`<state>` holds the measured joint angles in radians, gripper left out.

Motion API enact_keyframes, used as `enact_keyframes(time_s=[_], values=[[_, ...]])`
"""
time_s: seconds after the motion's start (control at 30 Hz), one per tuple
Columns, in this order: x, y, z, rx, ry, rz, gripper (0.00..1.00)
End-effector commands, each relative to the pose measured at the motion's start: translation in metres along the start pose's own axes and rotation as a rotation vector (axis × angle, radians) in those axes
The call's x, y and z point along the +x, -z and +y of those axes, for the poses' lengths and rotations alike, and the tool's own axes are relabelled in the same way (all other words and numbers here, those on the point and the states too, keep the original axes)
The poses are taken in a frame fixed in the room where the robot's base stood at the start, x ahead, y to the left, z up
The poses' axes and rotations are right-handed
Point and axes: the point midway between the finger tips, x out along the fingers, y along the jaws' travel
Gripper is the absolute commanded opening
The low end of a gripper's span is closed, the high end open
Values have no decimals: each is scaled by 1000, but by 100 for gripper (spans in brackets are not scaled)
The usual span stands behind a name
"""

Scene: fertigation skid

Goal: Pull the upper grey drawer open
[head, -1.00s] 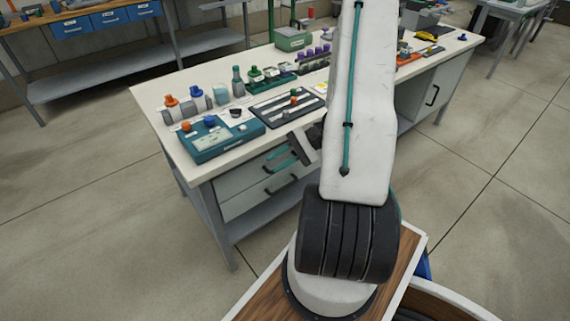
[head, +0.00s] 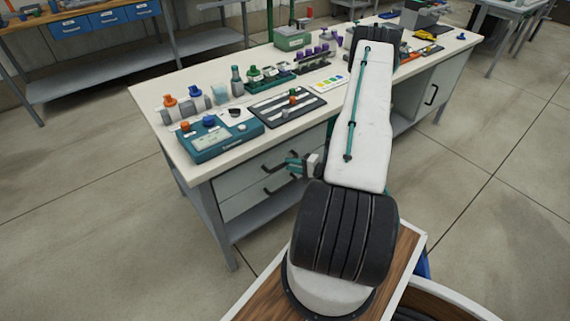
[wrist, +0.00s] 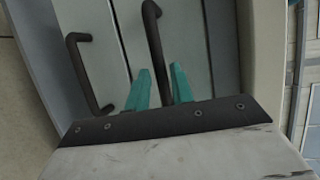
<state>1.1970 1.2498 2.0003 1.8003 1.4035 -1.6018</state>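The upper grey drawer (head: 238,179) is under the left part of the white-topped bench, its front seemingly flush with the lower drawer. Its dark bar handle (wrist: 154,32) shows in the wrist view. My gripper (head: 292,164) is in front of the drawer's right part in the head view. In the wrist view my gripper's teal fingers (wrist: 161,72) are apart, with the upper handle's near end between them. I see a gap beside the handle, so they do not look closed on it. The fingers partly cover the handle in the head view.
The lower drawer (head: 238,203) has its own dark handle (wrist: 86,72), left of my fingers in the wrist view. The bench top (head: 222,83) overhangs the drawers and carries a teal case (head: 222,138) and several fittings. The floor in front is clear.

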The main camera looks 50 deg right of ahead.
Motion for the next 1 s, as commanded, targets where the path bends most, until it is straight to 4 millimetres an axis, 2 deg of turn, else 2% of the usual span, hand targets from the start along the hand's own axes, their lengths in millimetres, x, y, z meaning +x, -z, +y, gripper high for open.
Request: enact_keyframes(time_s=[0.13,0.33,0.53,0.57,0.63,0.87,1.0], values=[[21,0,0,0,0,-2,23],[32,0,0,1,0,-1,23],[32,0,0,1,0,-1,23],[32,0,0,1,0,-1,20],[32,0,0,1,0,-1,1],[30,-1,0,2,0,0,0],[19,-5,3,3,0,1,0]])
